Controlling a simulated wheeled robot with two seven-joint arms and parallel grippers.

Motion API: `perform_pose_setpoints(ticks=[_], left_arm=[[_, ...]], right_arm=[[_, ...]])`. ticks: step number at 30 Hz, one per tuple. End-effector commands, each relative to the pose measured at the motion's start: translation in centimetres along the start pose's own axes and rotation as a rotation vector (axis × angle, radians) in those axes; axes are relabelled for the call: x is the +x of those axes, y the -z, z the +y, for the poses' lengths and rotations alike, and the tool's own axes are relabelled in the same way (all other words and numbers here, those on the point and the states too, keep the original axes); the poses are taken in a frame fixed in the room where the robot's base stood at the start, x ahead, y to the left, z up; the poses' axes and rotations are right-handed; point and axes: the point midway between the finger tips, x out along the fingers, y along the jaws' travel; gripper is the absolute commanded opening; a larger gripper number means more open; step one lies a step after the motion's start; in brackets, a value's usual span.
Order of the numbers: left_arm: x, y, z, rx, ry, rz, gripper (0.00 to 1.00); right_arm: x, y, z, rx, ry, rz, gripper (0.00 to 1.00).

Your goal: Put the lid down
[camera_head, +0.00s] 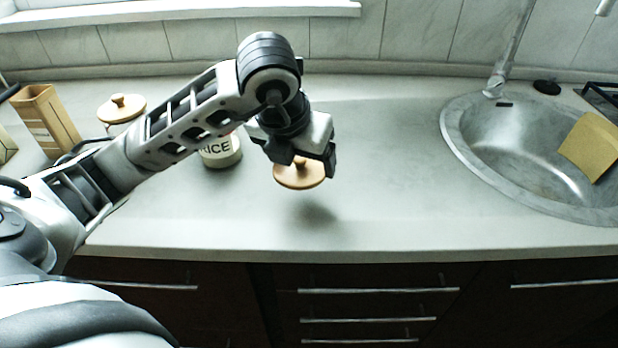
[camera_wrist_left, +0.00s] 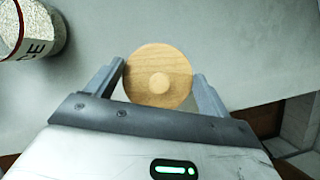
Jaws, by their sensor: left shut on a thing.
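A round wooden lid (camera_head: 300,176) with a small knob hangs below my left gripper (camera_head: 304,160), above the counter, with a shadow beneath it. In the left wrist view the lid (camera_wrist_left: 158,76) sits between the two fingers of the left gripper (camera_wrist_left: 160,85), which is shut on it. The white pot marked RICE (camera_head: 221,150) stands on the counter left of the lid, partly behind my arm. In the left wrist view the RICE pot (camera_wrist_left: 28,28) is at the upper left, and its open top is not clear. My right gripper is not in view.
Another pot with a wooden lid (camera_head: 121,107) stands at the back left beside a wooden box (camera_head: 46,120). A round metal sink (camera_head: 520,150) with a yellow cloth or board (camera_head: 592,147) is at the right. The counter (camera_head: 390,180) between lid and sink is clear.

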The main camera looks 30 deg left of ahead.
Motion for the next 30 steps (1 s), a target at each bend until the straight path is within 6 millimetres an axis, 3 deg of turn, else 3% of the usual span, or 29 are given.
perform_pose_setpoints(ticks=[8, 14, 25, 26, 27, 30], left_arm=[[2.0, 0.2, 0.5, 0.000, -0.001, 0.000, 0.58], [4.9, 1.2, 0.4, 0.003, 0.002, 0.001, 0.58], [5.2, 1.3, 0.4, 0.004, 0.001, -0.001, 0.58], [5.1, 1.3, 0.4, 0.004, 0.001, -0.001, 0.86], [5.0, 1.2, 0.4, 0.004, 0.001, -0.001, 0.97], [5.0, 1.2, 0.4, 0.004, 0.001, -0.001, 1.00]], right_arm=[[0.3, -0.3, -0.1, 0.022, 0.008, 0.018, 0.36], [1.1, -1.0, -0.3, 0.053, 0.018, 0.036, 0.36], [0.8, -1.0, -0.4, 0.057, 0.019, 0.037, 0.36], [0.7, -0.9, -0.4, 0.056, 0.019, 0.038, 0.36], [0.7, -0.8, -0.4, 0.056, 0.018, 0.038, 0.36], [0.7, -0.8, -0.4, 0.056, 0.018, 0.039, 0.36]])
